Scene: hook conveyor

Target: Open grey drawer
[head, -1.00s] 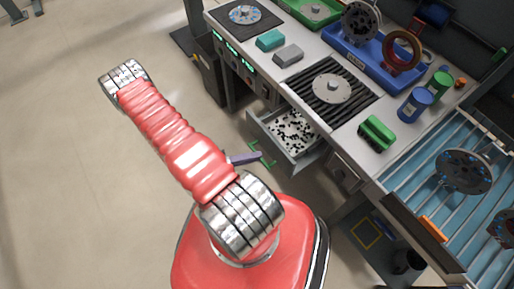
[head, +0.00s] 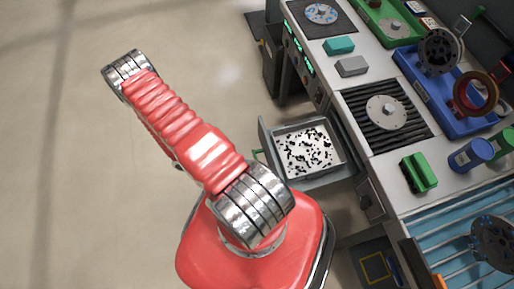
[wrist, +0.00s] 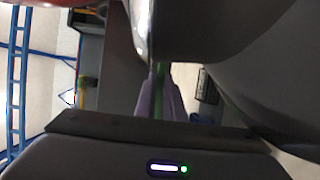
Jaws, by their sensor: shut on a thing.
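The grey drawer (head: 351,161) stands pulled out from under the workbench in the head view. Its tray holds many small black and white pieces. A bit of its green handle (head: 257,154) shows at the drawer front, beside my arm. My gripper (wrist: 158,95) is in the wrist view, with purple fingers close together. They are shut on a green strip, which looks like the drawer handle. In the head view my red arm hides the gripper. The wrist view is dark and partly blocked, so the exact grip is hard to see.
The workbench above holds a black ribbed plate with a grey disc (head: 387,112), a green block (head: 418,173), a teal block (head: 339,46) and a blue tray (head: 421,76). A roller conveyor (head: 465,240) is at lower right. Floor to the left is clear.

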